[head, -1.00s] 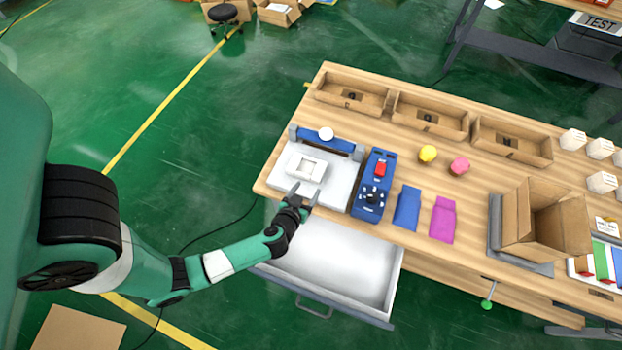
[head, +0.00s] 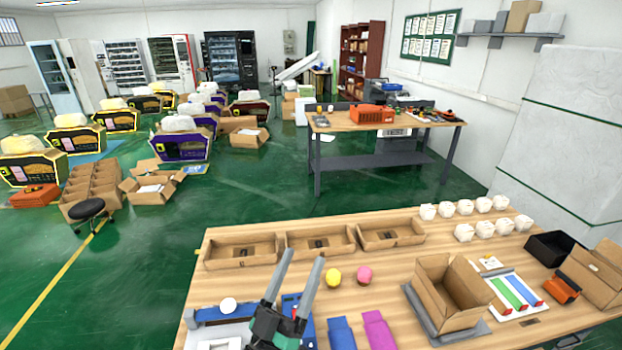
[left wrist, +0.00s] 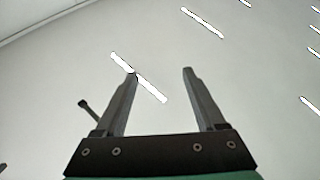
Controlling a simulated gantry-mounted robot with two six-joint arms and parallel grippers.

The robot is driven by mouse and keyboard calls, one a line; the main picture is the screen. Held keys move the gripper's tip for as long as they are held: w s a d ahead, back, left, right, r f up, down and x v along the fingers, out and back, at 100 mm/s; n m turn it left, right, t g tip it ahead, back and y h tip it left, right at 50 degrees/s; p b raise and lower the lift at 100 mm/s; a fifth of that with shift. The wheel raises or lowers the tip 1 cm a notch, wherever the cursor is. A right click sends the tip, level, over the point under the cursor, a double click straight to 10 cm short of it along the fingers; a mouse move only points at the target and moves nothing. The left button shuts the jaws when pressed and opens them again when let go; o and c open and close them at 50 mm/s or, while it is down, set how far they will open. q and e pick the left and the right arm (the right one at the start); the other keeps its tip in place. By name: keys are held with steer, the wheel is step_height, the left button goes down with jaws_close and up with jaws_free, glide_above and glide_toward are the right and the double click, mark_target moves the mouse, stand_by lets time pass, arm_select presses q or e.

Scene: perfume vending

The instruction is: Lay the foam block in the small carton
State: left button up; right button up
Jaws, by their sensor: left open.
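My left gripper (head: 302,258) is open and empty. Its fingers point upward over the front of the table, and in the left wrist view the gripper (left wrist: 159,72) has only the ceiling behind it. An open brown carton (head: 451,293) stands on a grey tray at the right; I cannot tell if it is the small carton. A white board (head: 213,336) with a blue bar lies at the bottom left of the table. The pale block on it is cut off by the frame's lower edge, so I cannot tell it clearly. My right gripper is out of view.
Three low cardboard trays (head: 320,241) line the back edge. A yellow ball (head: 334,278) and a pink ball (head: 364,275) sit mid-table, with blue and magenta pouches (head: 379,330) in front. Several white boxes, a black bin (head: 550,248) and another carton (head: 600,272) are at the right.

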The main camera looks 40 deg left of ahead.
arm_select(q)
steer(key=s+d+r+m+t+h, duration=0.1)
steer(key=d+r+m+t+h, duration=0.1)
steer(key=d+r+m+h, duration=0.55)
steer(key=s+d+r+m+t+h, duration=0.1)
steer(key=s+d+r+m+h, duration=0.2)
steer(key=r+h, duration=0.6)
steer(key=s+r+n+t+y, duration=0.1)
steer(key=r+y, duration=0.6)
steer(key=r, duration=0.7)
steer(key=shift+s+a+r+n, duration=0.3)
steer(key=shift+s+a+n, duration=0.25)
steer(key=shift+s, duration=0.5)
steer(key=shift+a+r+n, duration=0.1)
steer(key=shift+n, duration=0.3)
steer(key=shift+o, duration=0.9)
steer(key=shift+y, duration=0.45)
